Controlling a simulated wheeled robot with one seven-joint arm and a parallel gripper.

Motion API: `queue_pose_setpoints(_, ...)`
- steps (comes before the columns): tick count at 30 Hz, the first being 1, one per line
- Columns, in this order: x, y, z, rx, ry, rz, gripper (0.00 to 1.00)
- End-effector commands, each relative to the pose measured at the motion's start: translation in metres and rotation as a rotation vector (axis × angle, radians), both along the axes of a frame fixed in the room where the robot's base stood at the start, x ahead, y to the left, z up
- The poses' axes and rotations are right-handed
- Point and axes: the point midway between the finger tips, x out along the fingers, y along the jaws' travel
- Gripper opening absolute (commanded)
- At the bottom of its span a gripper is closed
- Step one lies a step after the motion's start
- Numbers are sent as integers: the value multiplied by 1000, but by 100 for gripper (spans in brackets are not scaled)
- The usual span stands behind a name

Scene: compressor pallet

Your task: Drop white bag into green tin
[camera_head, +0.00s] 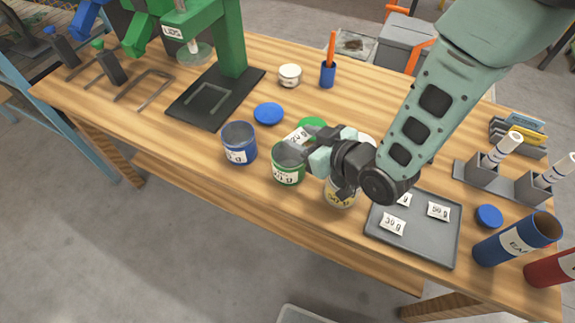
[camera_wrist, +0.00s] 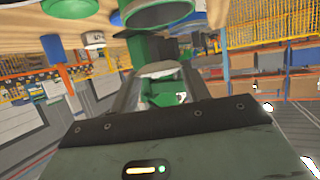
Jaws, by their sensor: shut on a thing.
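The white bag (camera_head: 299,136), marked 20 g, is held at the tip of my gripper (camera_head: 318,154) in the head view. My gripper is shut on it. The bag appears just above and behind the open green tin (camera_head: 287,170); whether it is directly over the opening I cannot tell. In the wrist view a pale edge, likely the bag (camera_wrist: 160,69), shows between the fingers. A green round thing shows at the top of the wrist view; I cannot tell if it is the tin or its lid. My gripper covers part of the tin's right side.
A blue tin (camera_head: 239,150) stands left of the green tin, and another tin (camera_head: 340,195) stands right, partly under my gripper. A green lid (camera_head: 313,123) and blue lid (camera_head: 268,113) lie behind. A grey tray (camera_head: 416,245) holds more white bags.

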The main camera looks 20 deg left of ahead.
Motion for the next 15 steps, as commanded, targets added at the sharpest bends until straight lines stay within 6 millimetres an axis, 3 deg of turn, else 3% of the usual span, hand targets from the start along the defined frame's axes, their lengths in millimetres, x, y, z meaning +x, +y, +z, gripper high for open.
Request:
queue_pose_setpoints(2, 0, 0, 1, 0, 0, 0, 25)
queue_pose_setpoints(3, 0, 0, 1, 1, 0, 0, 52)
queue_pose_setpoints(5, 0, 0, 1, 0, 0, 0, 69)
queue_pose_setpoints(6, 0, 0, 1, 1, 0, 0, 72)
queue_pose_setpoints(15, -1, -2, 1, 0, 0, 0, 72)
